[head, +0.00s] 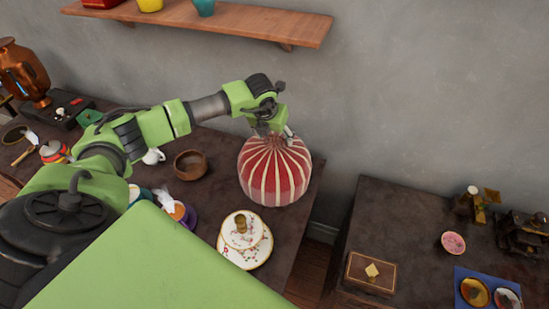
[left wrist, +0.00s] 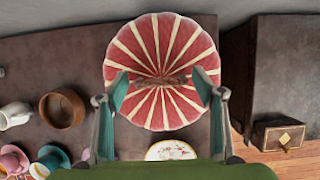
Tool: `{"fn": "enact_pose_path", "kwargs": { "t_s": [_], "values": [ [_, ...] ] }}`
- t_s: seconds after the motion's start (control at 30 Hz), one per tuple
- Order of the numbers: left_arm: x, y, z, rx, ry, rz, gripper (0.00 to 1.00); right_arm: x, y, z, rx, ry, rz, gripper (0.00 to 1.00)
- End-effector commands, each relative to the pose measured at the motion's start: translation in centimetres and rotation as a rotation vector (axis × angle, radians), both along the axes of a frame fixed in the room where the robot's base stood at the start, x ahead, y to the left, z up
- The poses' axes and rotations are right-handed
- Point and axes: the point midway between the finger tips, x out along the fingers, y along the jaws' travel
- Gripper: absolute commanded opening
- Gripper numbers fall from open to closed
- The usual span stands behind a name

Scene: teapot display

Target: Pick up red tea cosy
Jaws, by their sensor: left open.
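The red tea cosy (head: 275,176) is a round dome with cream stripes, standing on the dark table near its right end. In the left wrist view the cosy (left wrist: 161,45) is seen from above, its gathered top in the middle. My left gripper (head: 277,130) is over the top of the cosy. In the left wrist view its two fingers (left wrist: 161,95) are spread, one on each side of the cosy's near part. Nothing is held; whether the fingertips touch the cloth I cannot tell. My right gripper is not in view.
A tiered plate stand (head: 245,256) stands in front of the cosy, and a wooden bowl (head: 190,166) to its left. A wooden shelf (head: 215,22) is on the wall above. A second table (head: 405,225) with a wooden box (head: 371,274) is across a gap at right.

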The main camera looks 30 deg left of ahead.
Motion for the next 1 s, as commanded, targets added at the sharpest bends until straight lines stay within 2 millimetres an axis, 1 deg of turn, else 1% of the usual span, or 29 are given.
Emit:
{"fn": "enact_pose_path", "kwargs": {
  "t_s": [0.1,0.27,0.3,0.37,0.4,0.47,0.5,0.53,0.8,0.87,0.97,1.0],
  "values": [
    [0.2,0.0,-0.5,-0.001,-0.001,0.0,0.62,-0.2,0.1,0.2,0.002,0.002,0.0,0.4],
    [0.2,0.0,-0.6,0.0,-0.001,0.0,0.62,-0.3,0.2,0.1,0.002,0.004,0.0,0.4],
    [0.2,0.0,-0.6,0.0,-0.001,0.0,0.6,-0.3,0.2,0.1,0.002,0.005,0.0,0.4],
    [0.2,0.0,-0.6,0.0,-0.001,0.0,0.44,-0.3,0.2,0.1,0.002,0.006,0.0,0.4],
    [0.2,0.0,-0.6,0.0,-0.001,0.0,0.34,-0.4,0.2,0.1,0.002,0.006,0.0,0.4],
    [0.2,0.0,-0.6,0.0,-0.001,0.0,0.18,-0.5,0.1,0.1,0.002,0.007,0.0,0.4],
    [0.2,0.0,-0.6,-0.001,-0.001,0.0,0.08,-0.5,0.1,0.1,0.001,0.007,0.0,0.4],
    [0.2,0.0,-0.6,-0.001,-0.001,0.0,0.06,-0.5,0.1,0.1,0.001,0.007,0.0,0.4],
    [0.3,0.0,-0.2,0.0,-0.003,0.0,0.06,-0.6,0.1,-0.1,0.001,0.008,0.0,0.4],
    [0.4,0.0,0.4,0.0,-0.005,0.0,0.06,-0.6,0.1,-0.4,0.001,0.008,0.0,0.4],
    [0.4,0.1,2.0,0.0,-0.009,-0.001,0.06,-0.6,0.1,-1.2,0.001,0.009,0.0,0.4],
    [0.4,0.1,2.8,0.0,-0.009,0.0,0.06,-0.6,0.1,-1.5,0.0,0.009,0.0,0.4]
  ]
}}
